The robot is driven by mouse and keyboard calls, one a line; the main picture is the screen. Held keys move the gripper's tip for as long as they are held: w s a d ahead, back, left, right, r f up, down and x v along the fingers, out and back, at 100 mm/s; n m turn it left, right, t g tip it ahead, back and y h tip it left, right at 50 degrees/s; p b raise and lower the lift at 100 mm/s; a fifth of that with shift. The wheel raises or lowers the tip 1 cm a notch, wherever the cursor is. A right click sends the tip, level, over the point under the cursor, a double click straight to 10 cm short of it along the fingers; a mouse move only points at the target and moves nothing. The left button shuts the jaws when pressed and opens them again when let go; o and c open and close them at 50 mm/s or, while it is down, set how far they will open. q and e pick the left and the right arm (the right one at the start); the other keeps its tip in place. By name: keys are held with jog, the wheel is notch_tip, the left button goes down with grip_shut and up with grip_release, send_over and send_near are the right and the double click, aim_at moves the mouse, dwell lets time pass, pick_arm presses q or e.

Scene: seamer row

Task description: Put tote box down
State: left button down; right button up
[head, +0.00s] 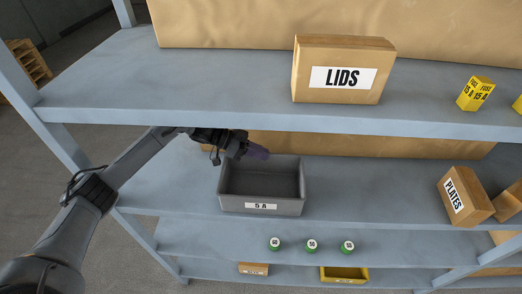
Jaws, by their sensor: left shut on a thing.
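A grey tote box (262,208) with a "5 A" label on its front is at the middle shelf (350,205), left of centre. It looks empty, and it appears level. My left gripper (254,152) reaches in from the left, under the upper shelf, and is shut on the tote box at its back rim. The fingertips are dark and partly blurred against the rim. I cannot tell whether the tote's base touches the shelf. My right gripper does not show.
A LIDS carton (342,90) and a yellow fuse box (475,94) stand on the upper shelf (200,85). A PLATES carton (463,198) stands tilted at the right. Several green round items (311,246) sit on the shelf below.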

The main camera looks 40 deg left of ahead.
pick_arm(q)
jog(key=c, duration=1.2)
grip_release()
jog(key=shift+c, duration=0.2)
jog(key=v, duration=0.6)
jog(key=shift+v, duration=0.75)
jog(key=shift+r, duration=0.1)
